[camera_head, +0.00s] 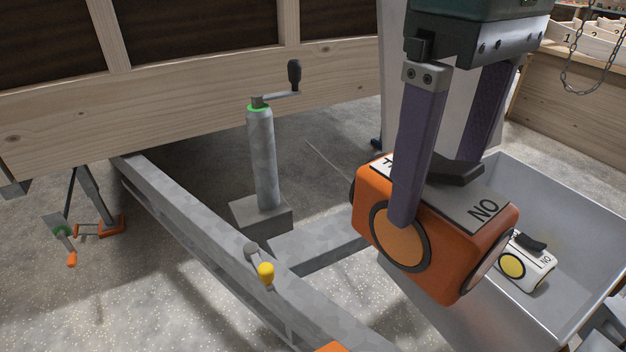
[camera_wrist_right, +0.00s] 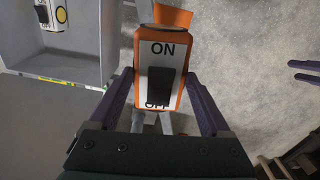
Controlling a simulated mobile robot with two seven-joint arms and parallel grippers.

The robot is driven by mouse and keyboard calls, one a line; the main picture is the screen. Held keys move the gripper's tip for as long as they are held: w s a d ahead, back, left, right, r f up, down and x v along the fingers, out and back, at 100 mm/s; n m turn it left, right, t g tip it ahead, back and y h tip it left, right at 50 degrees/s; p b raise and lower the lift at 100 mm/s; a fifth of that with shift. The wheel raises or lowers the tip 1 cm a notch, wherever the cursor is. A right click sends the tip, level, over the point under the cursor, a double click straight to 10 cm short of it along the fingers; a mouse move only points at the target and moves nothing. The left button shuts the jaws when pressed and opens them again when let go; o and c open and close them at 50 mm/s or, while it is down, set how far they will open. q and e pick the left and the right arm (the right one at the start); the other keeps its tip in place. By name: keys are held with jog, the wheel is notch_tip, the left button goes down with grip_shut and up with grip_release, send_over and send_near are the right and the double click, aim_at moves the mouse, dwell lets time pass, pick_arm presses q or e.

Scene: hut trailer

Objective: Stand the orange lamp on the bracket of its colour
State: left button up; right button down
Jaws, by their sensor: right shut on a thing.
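The orange lamp (camera_head: 462,258), a boxy body with round lenses and a pale ON/OFF plate, hangs in my right gripper (camera_head: 437,188). That gripper is shut on it, one finger on each side, above the near edge of a grey bin. The right wrist view shows the lamp (camera_wrist_right: 160,58) between both fingers. A small orange patch (camera_head: 332,347) is cut off at the bottom of the head view by the grey beam; I cannot tell whether it is the bracket. My left gripper (camera_wrist_right: 292,70) shows only at the right wrist view's right edge, its fingers apart and empty.
The grey bin (camera_head: 588,212) holds a white lamp with a yellow lens (camera_head: 512,265). A grey trailer beam (camera_head: 205,230) carries a yellow-knobbed lever (camera_head: 266,273). A crank jack (camera_head: 262,155) stands upright behind it. A wooden wall (camera_head: 190,90) closes the back left.

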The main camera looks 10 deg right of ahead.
pick_arm(q)
notch_tip(320, 180, down, 16)
jog(key=b, duration=1.3)
jog(key=shift+w+b, duration=0.2)
jog(key=shift+b, duration=0.15)
pick_arm(e)
jog(key=shift+s+a+f+n, duration=0.2)
jog(key=shift+a+f+n, duration=0.3)
jog(key=shift+f, duration=5.1)
jog(key=shift+s+a+f+n, duration=0.15)
jog(key=shift+a+f+n, duration=0.35)
jog(key=shift+f, duration=5.05)
jog(key=shift+s+a+f+n, duration=0.2)
jog(key=shift+a+f+n, duration=0.3)
jog(key=shift+f, duration=5.1)
pick_arm(q)
jog(key=shift+d, duration=0.1)
pick_arm(e)
jog(key=shift+d+f, duration=0.1)
jog(key=shift+d, duration=0.05)
grip_release()
